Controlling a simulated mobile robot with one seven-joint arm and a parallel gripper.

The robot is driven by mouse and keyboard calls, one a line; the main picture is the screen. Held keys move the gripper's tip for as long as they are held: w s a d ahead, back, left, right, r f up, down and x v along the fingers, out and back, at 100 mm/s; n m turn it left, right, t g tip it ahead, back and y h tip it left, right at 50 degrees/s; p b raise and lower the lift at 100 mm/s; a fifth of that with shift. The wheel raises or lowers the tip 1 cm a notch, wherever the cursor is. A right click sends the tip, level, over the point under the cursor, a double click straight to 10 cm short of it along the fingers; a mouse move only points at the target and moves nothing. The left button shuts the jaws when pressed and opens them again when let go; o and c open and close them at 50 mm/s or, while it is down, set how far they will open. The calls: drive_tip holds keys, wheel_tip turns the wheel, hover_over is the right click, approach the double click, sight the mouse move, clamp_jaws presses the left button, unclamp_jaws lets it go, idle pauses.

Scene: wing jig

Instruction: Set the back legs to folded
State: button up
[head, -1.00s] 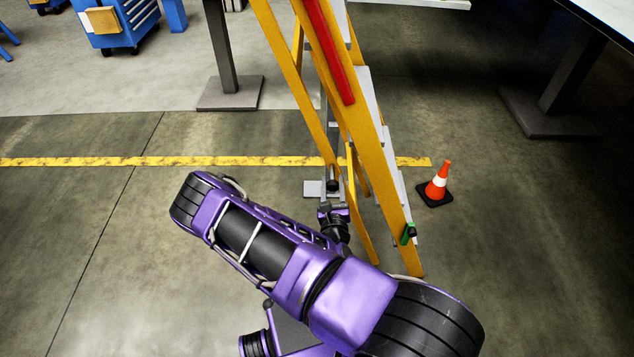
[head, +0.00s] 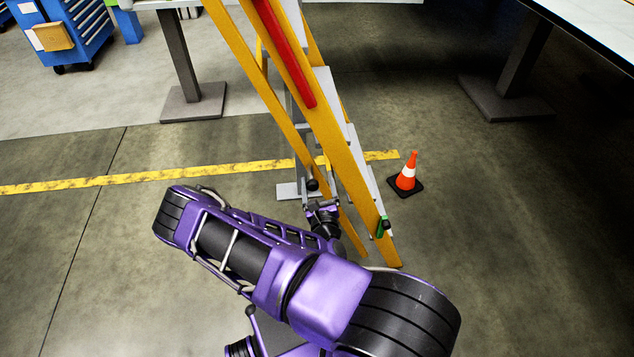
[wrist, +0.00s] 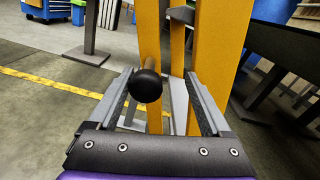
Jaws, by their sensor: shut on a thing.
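A tall yellow stepladder (head: 350,165) with a red strip stands in the middle of the head view, its top out of frame. Its yellow back legs (head: 275,110) lean to the left of the front rails, spread a little from them. A black ball knob (head: 312,185) sticks out by the back leg; it shows large in the wrist view (wrist: 145,86). My gripper (head: 320,205) is at the back legs, just below the knob. The exact contact is hidden.
An orange and white cone (head: 406,175) stands right of the ladder. A grey post with a flat foot (head: 192,102) stands at the back left, and another post (head: 505,95) at the back right. A blue tool cabinet (head: 75,30) is far left. The left floor is clear.

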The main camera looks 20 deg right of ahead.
drive_tip(key=shift+a, duration=0.1)
idle(0.4)
drive_tip(key=shift+s+a, duration=0.15)
drive_tip(key=shift+s, duration=0.15)
drive_tip(key=v, duration=1.6)
drive_tip(key=shift+s, duration=0.35)
drive_tip(key=shift+a, duration=0.1)
